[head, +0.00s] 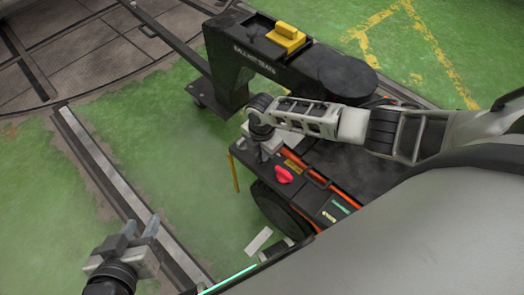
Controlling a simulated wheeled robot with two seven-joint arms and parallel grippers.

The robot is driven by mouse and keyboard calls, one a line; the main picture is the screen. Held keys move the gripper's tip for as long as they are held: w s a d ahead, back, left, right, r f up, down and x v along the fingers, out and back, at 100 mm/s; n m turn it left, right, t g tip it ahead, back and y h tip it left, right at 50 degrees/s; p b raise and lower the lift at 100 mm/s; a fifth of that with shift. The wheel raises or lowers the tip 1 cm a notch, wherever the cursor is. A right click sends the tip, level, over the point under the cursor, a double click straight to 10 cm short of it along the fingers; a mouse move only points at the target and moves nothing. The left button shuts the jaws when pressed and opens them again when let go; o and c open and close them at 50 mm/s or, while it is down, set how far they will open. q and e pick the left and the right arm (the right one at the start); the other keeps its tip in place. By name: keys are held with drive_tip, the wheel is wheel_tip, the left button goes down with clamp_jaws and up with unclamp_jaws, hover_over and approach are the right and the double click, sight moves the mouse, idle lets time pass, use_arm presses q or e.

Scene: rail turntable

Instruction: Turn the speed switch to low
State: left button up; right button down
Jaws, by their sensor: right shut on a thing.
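My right gripper (268,152) points down at the left end of this panel, just behind the red knob. It is shut on a small part there, which appears to be the speed switch; the gripper hides it, so its setting cannot be read. My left gripper (143,228) is empty, with its fingers apart, low at the left above the floor and rail, away from the machine.
A black machine arm (232,70) with a yellow block (286,36) on top stands behind my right arm. A dark wheel (275,205) sits below the panel. A metal rail (100,165) crosses the green floor at left. The turntable (70,45) lies at upper left.

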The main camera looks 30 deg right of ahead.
drive_tip(key=shift+a, duration=0.1)
drive_tip(key=c, duration=1.4)
unclamp_jaws()
drive_tip(key=shift+c, duration=0.2)
use_arm(q)
drive_tip(key=shift+s, duration=0.1)
